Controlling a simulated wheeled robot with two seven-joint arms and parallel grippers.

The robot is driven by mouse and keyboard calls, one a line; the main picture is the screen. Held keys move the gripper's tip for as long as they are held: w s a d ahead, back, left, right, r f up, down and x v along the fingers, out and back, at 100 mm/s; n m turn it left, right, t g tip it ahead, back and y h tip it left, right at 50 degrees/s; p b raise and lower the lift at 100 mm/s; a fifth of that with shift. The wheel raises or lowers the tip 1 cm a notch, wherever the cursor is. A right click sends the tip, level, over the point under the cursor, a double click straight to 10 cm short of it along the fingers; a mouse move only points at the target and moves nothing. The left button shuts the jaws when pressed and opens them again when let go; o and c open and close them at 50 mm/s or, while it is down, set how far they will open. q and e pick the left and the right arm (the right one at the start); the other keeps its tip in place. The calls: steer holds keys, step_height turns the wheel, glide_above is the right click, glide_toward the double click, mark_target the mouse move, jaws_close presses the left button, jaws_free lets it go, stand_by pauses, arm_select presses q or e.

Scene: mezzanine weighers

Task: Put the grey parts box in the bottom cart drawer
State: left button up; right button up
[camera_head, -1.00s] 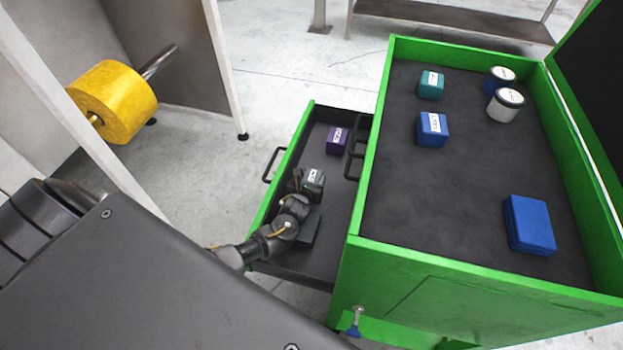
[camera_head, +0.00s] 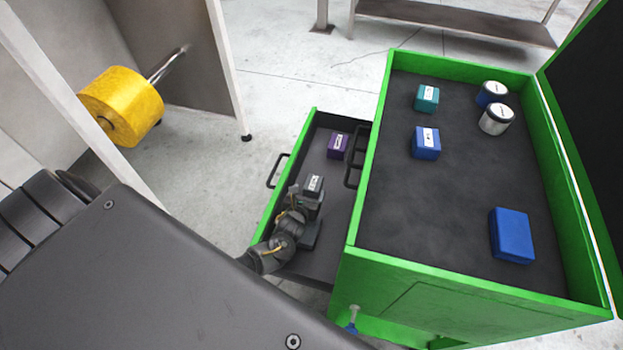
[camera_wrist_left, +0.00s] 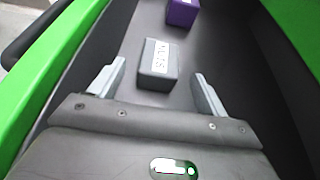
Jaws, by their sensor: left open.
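The grey parts box (camera_head: 314,184) with a white label lies in the pulled-out bottom drawer (camera_head: 326,263) of the green cart (camera_head: 440,283). In the left wrist view the grey box (camera_wrist_left: 154,82) sits on the dark drawer floor, just beyond and between my open fingers. My left gripper (camera_head: 302,197) is low in the drawer, behind the box; in the wrist view its two fingers (camera_wrist_left: 158,92) stand apart with nothing between them. The head view hides part of the box behind the gripper. My right gripper does not show.
A purple box (camera_head: 338,145) lies farther along the same drawer; it also shows in the wrist view (camera_wrist_left: 182,13). The cart's top tray (camera_head: 445,195) holds teal and blue boxes and two cans. A yellow roll (camera_head: 121,105) hangs at the left.

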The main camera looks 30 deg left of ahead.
arm_select(q)
steer(key=p+v, duration=0.2)
steer(key=v, duration=0.2)
steer(key=shift+s+r+p, duration=0.1)
steer(key=shift+r+p, duration=0.15)
steer(key=shift+p, duration=0.15)
steer(key=shift+s+d+p, duration=0.1)
steer(key=shift+s+p, duration=0.25)
steer(key=shift+s, duration=0.25)
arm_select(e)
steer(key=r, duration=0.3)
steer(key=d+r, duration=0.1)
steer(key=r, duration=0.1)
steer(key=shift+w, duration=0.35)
